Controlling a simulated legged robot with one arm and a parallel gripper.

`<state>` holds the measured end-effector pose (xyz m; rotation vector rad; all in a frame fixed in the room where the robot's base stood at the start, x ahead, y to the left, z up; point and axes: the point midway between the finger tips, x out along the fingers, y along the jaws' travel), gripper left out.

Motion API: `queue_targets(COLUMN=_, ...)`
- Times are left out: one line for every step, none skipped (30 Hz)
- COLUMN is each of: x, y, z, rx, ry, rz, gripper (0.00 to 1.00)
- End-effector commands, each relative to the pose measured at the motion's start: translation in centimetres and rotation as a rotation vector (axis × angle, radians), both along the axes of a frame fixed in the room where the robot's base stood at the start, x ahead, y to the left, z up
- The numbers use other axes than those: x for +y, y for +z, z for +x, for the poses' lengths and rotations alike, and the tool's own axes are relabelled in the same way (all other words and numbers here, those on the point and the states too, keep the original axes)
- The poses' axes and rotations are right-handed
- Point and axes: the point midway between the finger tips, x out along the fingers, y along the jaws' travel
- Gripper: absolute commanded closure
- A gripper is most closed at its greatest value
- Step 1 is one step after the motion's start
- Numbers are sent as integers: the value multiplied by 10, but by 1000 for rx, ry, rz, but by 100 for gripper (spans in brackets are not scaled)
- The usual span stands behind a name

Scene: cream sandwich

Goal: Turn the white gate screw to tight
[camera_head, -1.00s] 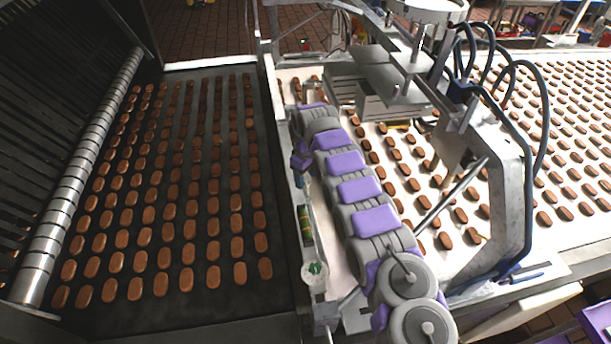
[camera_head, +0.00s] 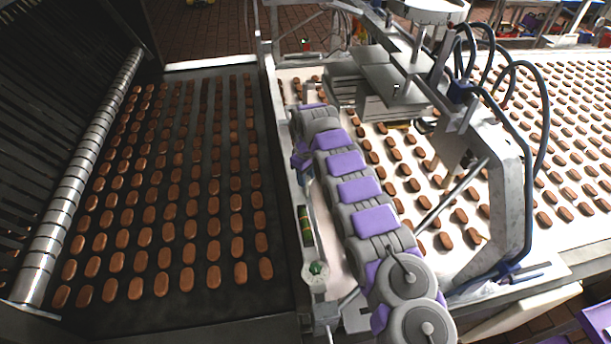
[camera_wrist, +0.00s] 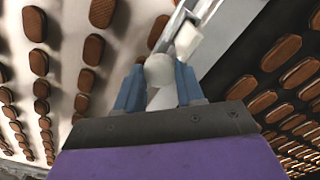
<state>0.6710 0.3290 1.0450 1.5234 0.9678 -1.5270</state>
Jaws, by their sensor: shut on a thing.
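The white gate screw (camera_wrist: 159,70) shows in the wrist view as a pale round knob between my two blue fingers. My gripper (camera_wrist: 160,80) is shut on it, one finger on each side. A pale block and a metal rail lie just beyond the knob. In the head view my purple and grey arm reaches up along the rail between the two belts, and its far end bends down at the rail's left side. The screw cannot be made out there.
A dark belt with rows of brown biscuits (camera_head: 165,232) lies left, a white biscuit belt right. A metal machine frame (camera_head: 512,190) with dark hoses stands right of my arm.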

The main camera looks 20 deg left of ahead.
Motion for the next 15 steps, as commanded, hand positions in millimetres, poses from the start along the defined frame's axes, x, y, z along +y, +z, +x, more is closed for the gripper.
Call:
queue_targets(x=0, y=1, z=1, rx=-2, ry=-17, rz=0, gripper=93)
queue_targets(x=0, y=1, z=1, rx=-2, ry=-28, rz=0, gripper=93)
queue_targets(x=0, y=1, z=1, rx=-2, ry=-47, rz=0, gripper=93)
queue_targets(x=0, y=2, z=1, rx=-2, ry=-63, rz=0, gripper=93)
queue_targets(x=0, y=2, z=1, rx=-2, ry=-81, rz=0, gripper=93)
queue_targets(x=0, y=2, z=1, rx=-2, ry=-106, rz=0, gripper=93)
queue_targets(x=0, y=2, z=1, rx=-2, ry=-128, rz=0, gripper=93)
queue_targets(x=0, y=2, z=1, rx=-2, ry=-151, rz=0, gripper=93)
queue_targets(x=0, y=2, z=0, rx=-2, ry=-183, rz=0, gripper=93)
queue_targets(x=0, y=3, z=0, rx=-4, ry=-208, rz=0, gripper=93)
queue_targets(x=0, y=3, z=0, rx=-4, ry=-235, rz=0, gripper=93)
queue_targets(x=0, y=3, z=1, rx=-4, ry=-272, rz=0, gripper=93)
queue_targets(x=0, y=2, z=1, rx=-4, ry=-301, rz=0, gripper=93)
queue_targets(x=0, y=2, z=1, rx=-4, ry=-330, rz=1, gripper=93)
queue_targets(x=0, y=2, z=1, rx=-4, ry=-367, rz=1, gripper=93)
